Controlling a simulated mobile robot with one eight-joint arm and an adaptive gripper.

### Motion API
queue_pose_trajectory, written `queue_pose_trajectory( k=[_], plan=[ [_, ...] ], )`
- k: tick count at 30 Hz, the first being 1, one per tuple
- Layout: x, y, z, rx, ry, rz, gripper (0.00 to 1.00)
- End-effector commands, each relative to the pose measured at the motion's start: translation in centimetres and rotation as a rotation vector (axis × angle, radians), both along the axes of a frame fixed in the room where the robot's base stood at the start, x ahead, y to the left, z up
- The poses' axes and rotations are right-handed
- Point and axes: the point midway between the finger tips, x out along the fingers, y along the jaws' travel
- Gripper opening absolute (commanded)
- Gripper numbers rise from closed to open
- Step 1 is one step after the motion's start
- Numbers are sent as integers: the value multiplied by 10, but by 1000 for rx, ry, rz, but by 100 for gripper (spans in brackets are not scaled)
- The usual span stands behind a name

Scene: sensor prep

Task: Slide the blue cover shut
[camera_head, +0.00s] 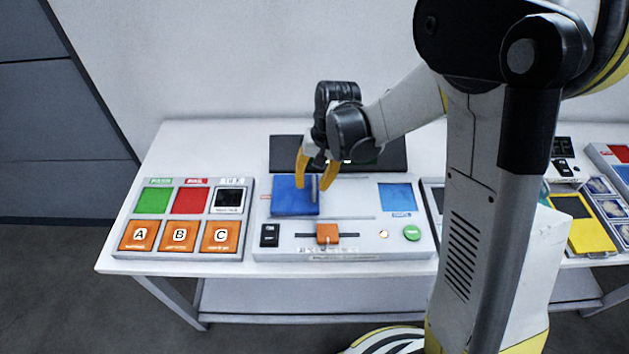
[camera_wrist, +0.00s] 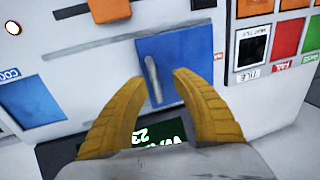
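The blue cover (camera_head: 294,201) is a flat blue plate at the left of the middle grey panel (camera_head: 350,228). It carries a thin upright metal handle (camera_wrist: 153,80). In the wrist view the blue cover (camera_wrist: 190,62) lies just ahead of my fingers. My gripper (camera_head: 316,182) is above the cover with its yellow fingers apart. In the wrist view my gripper (camera_wrist: 156,84) has one finger on each side of the handle, with gaps visible. A light blue square (camera_head: 396,196) sits at the panel's right; it also shows in the wrist view (camera_wrist: 30,102).
An orange slider (camera_head: 327,234), a green button (camera_head: 411,233) and a black switch (camera_head: 269,235) are on the panel's front. A dark display (camera_head: 290,152) stands behind. A panel of coloured squares (camera_head: 188,216) is at left; a yellow plate (camera_head: 590,236) is at right.

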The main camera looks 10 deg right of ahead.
Motion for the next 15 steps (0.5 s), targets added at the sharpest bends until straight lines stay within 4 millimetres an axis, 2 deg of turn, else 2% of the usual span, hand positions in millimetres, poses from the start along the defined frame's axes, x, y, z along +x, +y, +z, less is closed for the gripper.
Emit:
queue_pose_trajectory(
  k=[8,11,15],
  plan=[
    [0,-1,2,-1,0,-1,32],
    [0,-3,12,-1,1,-2,32],
    [-2,-9,39,-1,1,-2,32]
  ],
)
